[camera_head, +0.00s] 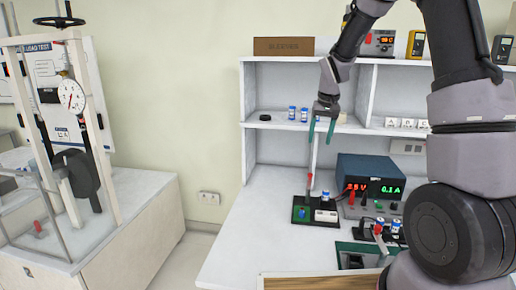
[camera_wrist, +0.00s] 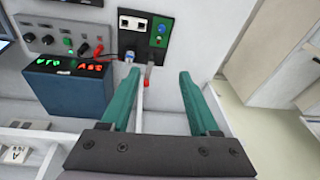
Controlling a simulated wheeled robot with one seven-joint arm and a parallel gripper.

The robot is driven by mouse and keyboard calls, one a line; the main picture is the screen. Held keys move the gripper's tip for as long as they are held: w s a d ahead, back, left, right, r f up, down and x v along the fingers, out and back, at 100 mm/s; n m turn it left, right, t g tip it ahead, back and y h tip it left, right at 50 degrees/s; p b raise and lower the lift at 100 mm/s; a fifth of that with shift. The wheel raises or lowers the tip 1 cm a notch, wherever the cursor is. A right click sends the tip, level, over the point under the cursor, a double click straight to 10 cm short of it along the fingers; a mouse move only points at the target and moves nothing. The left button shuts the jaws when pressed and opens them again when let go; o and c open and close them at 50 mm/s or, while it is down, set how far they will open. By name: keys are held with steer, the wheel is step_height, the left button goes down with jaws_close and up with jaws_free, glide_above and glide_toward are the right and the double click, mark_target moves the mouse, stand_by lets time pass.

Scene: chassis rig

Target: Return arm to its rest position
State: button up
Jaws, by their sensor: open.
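My arm reaches in from the upper right of the head view, with its links bent over the bench. My gripper (camera_head: 322,130) hangs at its end in front of the shelf, pointing down, above the small black board with a red-handled lever (camera_head: 310,183). In the wrist view my gripper (camera_wrist: 158,78) shows two green fingers spread apart with nothing held between them. The black board (camera_wrist: 144,35) lies beyond the fingertips in that view. A thin pale bar with a red end (camera_wrist: 145,84) shows between the fingers, apart from them as far as I can tell.
A blue power supply (camera_head: 371,180) with lit red and green digits stands on the white bench (camera_head: 245,235). The shelf (camera_head: 272,92) behind holds small blue-white jars (camera_head: 292,113) and letter tiles (camera_head: 407,123). A load-test rig (camera_head: 75,130) stands at left. The bench's left front is clear.

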steer(key=s+d+r+m+t, duration=0.2)
steer(key=s+r, duration=1.1)
steer(key=r, duration=0.1)
steer(key=s+r+m+t+y, duration=0.1)
steer(key=s+r, duration=0.3)
steer(key=s, duration=1.1)
steer(key=shift+s+d+r+t, duration=0.35)
steer(key=shift+d+t, duration=0.1)
steer(key=shift+t, duration=0.45)
steer(key=shift+w+y, duration=0.1)
steer(key=shift+y, duration=0.2)
